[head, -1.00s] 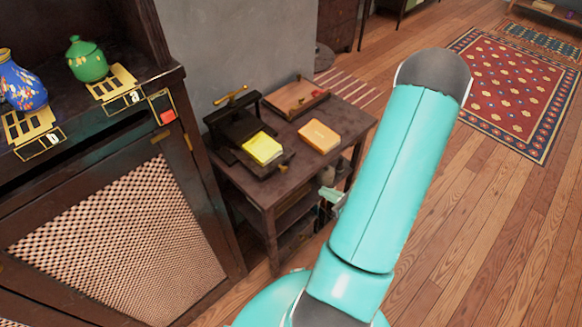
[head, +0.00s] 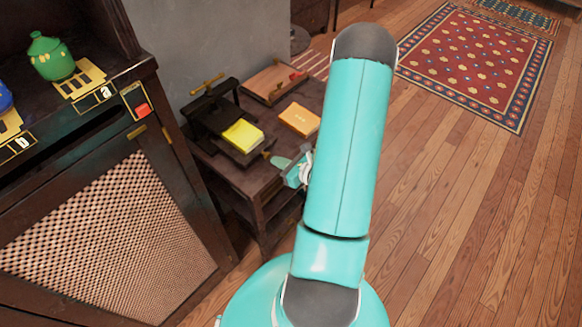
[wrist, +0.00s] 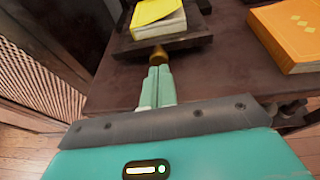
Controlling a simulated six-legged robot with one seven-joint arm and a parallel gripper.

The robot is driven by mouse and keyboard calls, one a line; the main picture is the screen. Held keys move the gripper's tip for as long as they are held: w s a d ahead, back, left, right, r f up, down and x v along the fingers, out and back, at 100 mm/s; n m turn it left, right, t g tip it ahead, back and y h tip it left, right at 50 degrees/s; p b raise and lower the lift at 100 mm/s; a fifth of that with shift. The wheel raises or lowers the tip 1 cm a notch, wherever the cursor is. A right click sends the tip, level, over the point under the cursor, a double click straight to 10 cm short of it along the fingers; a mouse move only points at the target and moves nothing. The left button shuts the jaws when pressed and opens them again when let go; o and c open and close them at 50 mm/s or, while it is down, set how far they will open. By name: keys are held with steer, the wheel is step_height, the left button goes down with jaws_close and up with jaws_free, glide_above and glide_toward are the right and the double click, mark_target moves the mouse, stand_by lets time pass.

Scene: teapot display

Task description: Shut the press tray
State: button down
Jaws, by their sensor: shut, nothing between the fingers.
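The black press (head: 212,104) with a brass handle on top stands on a small dark side table. Its tray (wrist: 192,42) sticks out at the front, with a yellow book (head: 242,136) lying on it. The yellow book also shows at the top of the wrist view (wrist: 160,20). A brass knob (wrist: 158,54) sits on the tray's front edge. My gripper (wrist: 158,70) is shut and empty, its fingertips right in front of the knob; I cannot tell whether they touch. In the head view my gripper (head: 274,162) is at the tray's front, partly behind my arm.
An orange book (head: 300,119) lies on the table right of the tray. At left stands a dark cabinet with a green pot (head: 50,57) and a panel with a red button (head: 142,110). Floor is free at right.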

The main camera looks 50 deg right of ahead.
mark_target(256, 143)
steer(key=shift+w, duration=0.5)
steer(key=w, duration=1.1)
steer(key=shift+a, duration=0.2)
steer(key=shift+w+r, duration=0.1)
steer(key=shift+w, duration=0.4)
